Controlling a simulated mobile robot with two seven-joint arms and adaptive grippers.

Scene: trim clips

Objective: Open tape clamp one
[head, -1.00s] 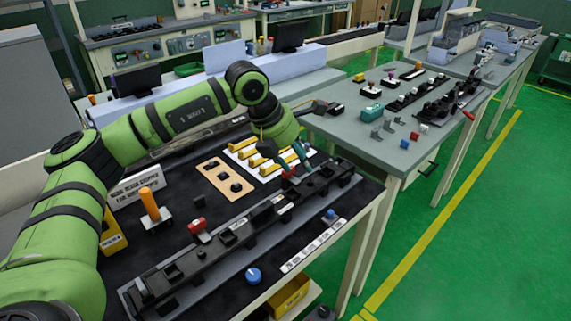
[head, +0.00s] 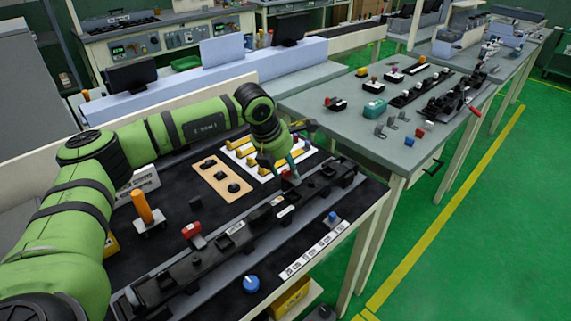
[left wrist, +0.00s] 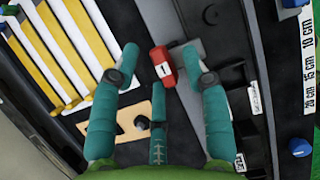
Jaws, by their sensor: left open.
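Tape clamp one is a red lever marked with a white "1" (left wrist: 162,75) in the left wrist view. In the head view it is a small red spot (head: 290,177) beside the fingers, partly hidden. My left gripper (head: 281,170) is at the far end of the long dark fixture (head: 195,262). In the left wrist view its teal fingers (left wrist: 160,53) are open, with the red lever between the tips. I cannot tell whether a finger touches it. A second red clamp (head: 191,230) sits nearer on the fixture.
A white rack with yellow strips (head: 240,150) and a tan board with black knobs (head: 222,181) lie left of the fixture. An orange-handled tool (head: 142,207) stands nearby. A blue knob (head: 251,282) and a length scale (head: 315,250) lie along the front edge.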

